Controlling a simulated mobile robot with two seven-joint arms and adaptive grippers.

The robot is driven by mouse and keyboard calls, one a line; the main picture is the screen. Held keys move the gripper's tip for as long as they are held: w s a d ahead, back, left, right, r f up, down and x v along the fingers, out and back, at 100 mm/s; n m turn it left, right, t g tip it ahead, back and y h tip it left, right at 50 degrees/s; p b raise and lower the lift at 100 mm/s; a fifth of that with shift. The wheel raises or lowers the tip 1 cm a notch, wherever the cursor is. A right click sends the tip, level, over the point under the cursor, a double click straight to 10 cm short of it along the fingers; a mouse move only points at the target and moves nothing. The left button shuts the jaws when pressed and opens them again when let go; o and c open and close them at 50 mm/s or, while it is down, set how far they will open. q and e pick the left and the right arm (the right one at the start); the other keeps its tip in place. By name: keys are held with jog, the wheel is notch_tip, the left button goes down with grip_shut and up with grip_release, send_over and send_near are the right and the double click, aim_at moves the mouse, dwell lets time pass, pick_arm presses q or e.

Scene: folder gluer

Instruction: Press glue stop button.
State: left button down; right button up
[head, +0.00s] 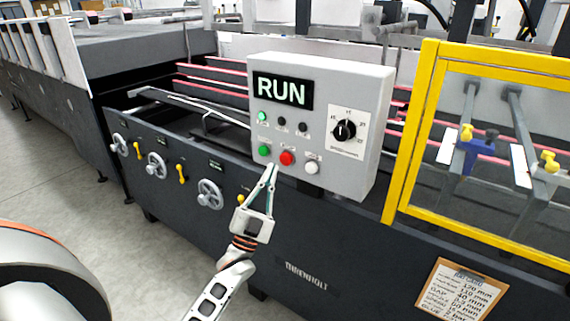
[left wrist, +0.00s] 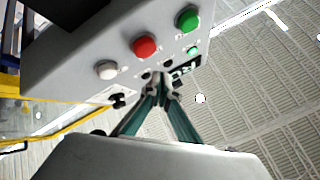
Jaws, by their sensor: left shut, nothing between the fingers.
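The grey control box (head: 368,90) shows RUN on its display. The red button (head: 286,158) sits in the lower row between a green button (head: 264,150) and a white button (head: 312,167). The labels by the buttons are too small to read. My left gripper (head: 272,168) is shut and empty, its tips just below and left of the red button in the head view. In the left wrist view the red button (left wrist: 145,46), green button (left wrist: 187,18) and white button (left wrist: 106,70) show beyond the fingertips. I cannot tell whether the tips touch the box. My right gripper is out of view.
A black rotary knob (head: 344,130) is on the box's right side. A yellow guard frame (head: 412,140) stands to the right. Handwheels (head: 210,194) line the machine's dark side panel. A clipboard (head: 460,290) hangs at lower right. The floor at left is clear.

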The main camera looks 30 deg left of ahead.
aim_at(284, 154)
pick_arm(q)
jog(key=shift+w+d+b, duration=0.15)
jog(key=shift+w+b, duration=0.2)
jog(key=shift+w, duration=0.85)
jog(key=shift+w, duration=0.1)
dwell(0.5)
jog(key=shift+w, duration=0.35)
jog(key=shift+w+b, duration=0.4)
jog(key=shift+w, duration=0.1)
dwell(0.8)
jog(key=shift+s, duration=0.1)
jog(key=shift+s+p, duration=0.35)
jog(key=shift+s, duration=0.5)
